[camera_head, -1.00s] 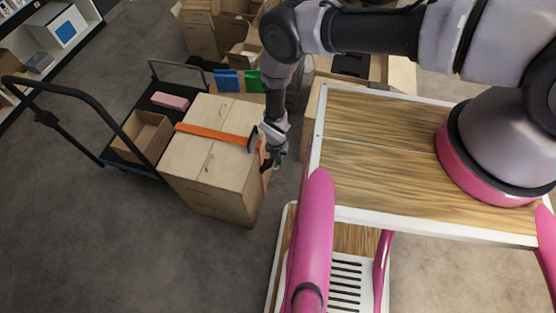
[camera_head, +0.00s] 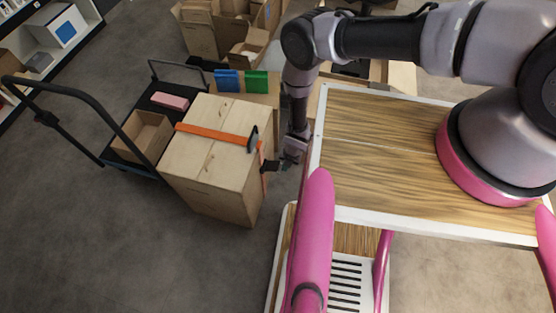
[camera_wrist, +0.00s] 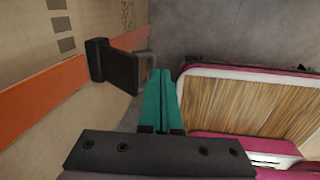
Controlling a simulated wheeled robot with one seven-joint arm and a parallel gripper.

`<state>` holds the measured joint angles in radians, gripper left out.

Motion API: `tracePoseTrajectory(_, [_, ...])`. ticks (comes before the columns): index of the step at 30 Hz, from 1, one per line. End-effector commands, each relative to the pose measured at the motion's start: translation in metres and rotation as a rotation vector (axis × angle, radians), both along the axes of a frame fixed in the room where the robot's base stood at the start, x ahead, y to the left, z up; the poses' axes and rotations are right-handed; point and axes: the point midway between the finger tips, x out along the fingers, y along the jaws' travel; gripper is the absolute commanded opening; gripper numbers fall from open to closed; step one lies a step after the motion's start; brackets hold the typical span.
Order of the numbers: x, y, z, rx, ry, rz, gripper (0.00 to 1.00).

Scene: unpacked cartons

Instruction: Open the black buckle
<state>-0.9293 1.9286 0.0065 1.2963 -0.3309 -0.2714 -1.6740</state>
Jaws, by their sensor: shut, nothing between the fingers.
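An orange strap (camera_head: 212,133) runs across the top of a tall carton (camera_head: 205,165) and down its right side. The black buckle (camera_head: 253,139) sits on the strap at the carton's right top edge. In the wrist view the buckle (camera_wrist: 112,66) is a dark block standing out from the orange strap (camera_wrist: 45,98), with a thin grey metal loop beside its outer end. My gripper (camera_head: 267,167) is beside the carton's right side, below the buckle. In the wrist view its teal fingers (camera_wrist: 159,75) are shut and empty, just right of the buckle. I cannot tell whether they touch the loop.
The carton stands by a dark cart (camera_head: 130,150) carrying a small open box (camera_head: 143,138) and a pink box (camera_head: 170,101). My wooden-topped base is close on the right. More open cartons (camera_head: 195,35) stand behind. Grey floor is clear in front of the carton.

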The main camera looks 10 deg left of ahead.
Motion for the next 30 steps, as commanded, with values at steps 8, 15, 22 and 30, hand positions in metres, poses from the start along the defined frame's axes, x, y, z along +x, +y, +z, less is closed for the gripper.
tracePoseTrajectory(8, [0.0, -0.003, -0.012, 0.001, 0.0, 0.0, 0.0])
tracePoseTrajectory(15, [0.0, -0.004, -0.015, 0.0, 0.0, 0.001, 0.0])
tracePoseTrajectory(22, [0.0, -0.004, -0.016, 0.0, 0.0, 0.0, 0.0])
tracePoseTrajectory(30, [0.0, -0.004, -0.015, 0.0, 0.0, 0.0, 0.0])
